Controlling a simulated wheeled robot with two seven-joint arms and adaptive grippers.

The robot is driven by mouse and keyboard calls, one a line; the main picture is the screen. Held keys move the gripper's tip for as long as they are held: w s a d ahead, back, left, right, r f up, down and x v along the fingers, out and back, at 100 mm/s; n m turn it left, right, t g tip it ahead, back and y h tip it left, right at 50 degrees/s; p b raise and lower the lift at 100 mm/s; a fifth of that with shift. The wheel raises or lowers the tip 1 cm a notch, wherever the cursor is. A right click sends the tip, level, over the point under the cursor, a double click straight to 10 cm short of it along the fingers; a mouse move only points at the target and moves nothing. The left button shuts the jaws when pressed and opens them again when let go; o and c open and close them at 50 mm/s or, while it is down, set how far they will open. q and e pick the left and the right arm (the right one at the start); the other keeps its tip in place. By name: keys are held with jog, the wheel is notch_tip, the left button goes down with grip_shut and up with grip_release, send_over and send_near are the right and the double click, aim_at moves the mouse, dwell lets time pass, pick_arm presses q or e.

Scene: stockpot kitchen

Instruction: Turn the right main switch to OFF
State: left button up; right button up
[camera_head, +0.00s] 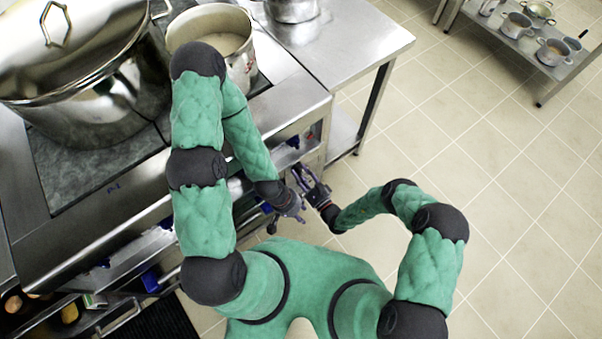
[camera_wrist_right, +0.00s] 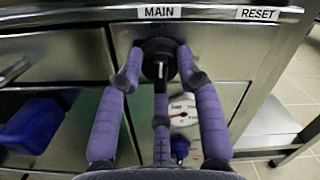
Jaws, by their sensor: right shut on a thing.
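The main switch is a black round knob (camera_wrist_right: 158,47) directly under the MAIN label (camera_wrist_right: 159,12) on the steel front panel in the right wrist view. A dark narrow bar runs down from its middle; I cannot tell its switch position. My right gripper (camera_wrist_right: 158,66) has purple fingers closed on the knob from both sides, with a third finger below. In the head view my right gripper (camera_head: 303,174) is at the right end of the stove front, and the knob is hidden. My left gripper (camera_head: 298,209) is just below it, apart from the panel; its opening is unclear.
A RESET label (camera_wrist_right: 257,14) is right of MAIN. A white dial gauge (camera_wrist_right: 183,110) sits below the knob. A blue item (camera_wrist_right: 32,125) is at lower left. A big lidded stockpot (camera_head: 85,75) and an open pot (camera_head: 235,48) stand on the stove. Tiled floor on the right is clear.

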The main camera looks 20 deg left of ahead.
jog(key=shift+w+r+n, duration=0.15)
jog(key=shift+n, duration=0.25)
jog(key=o, duration=1.1)
jog(key=shift+o, duration=0.2)
jog(key=v, duration=1.2)
